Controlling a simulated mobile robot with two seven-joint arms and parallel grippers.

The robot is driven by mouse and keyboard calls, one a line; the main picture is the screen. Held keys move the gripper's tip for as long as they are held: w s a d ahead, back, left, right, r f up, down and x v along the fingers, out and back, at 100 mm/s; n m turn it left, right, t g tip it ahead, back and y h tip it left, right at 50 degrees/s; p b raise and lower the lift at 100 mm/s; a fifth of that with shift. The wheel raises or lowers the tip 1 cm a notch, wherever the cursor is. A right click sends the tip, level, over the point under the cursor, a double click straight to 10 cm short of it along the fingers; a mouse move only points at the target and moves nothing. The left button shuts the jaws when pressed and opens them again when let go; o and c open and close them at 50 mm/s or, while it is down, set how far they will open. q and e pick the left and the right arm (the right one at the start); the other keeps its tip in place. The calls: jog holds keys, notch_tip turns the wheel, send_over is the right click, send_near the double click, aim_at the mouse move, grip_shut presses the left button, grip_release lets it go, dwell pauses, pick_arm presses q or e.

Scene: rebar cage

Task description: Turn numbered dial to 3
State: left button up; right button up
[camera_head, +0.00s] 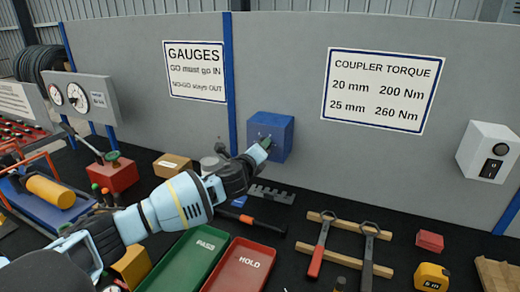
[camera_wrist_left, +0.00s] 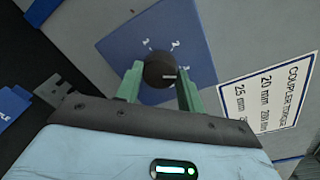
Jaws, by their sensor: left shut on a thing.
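The numbered dial is a dark round knob (camera_wrist_left: 159,70) on the face of a blue box (camera_head: 285,130) mounted on the grey wall panel. The blue face (camera_wrist_left: 197,40) shows in the left wrist view, with small white marks around the knob too small to read surely. A short white line on the knob points right in that view, toward the lowest mark at right. My left gripper (camera_head: 262,146) is at the box, its green fingers (camera_wrist_left: 160,86) on either side of the knob and shut on it. In the head view the gripper hides the knob. My right gripper is not seen.
Below the box lie a green PASS tray (camera_head: 190,262), a red HOLD tray (camera_head: 240,268), a toothed grey bar (camera_head: 272,194) and wrenches on wooden strips (camera_head: 318,250). A white switch box (camera_head: 487,151) hangs at right. A gauge panel (camera_head: 82,97) stands at left.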

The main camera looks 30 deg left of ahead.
pick_arm(q)
jog(key=o, duration=1)
jog(key=shift+s, duration=0.1)
jog(key=s, duration=0.7)
jog(key=shift+s+d+r, duration=0.2)
jog(key=shift+s+d, duration=0.1)
jog(key=shift+d, duration=0.05)
jog(key=shift+f, duration=0.1)
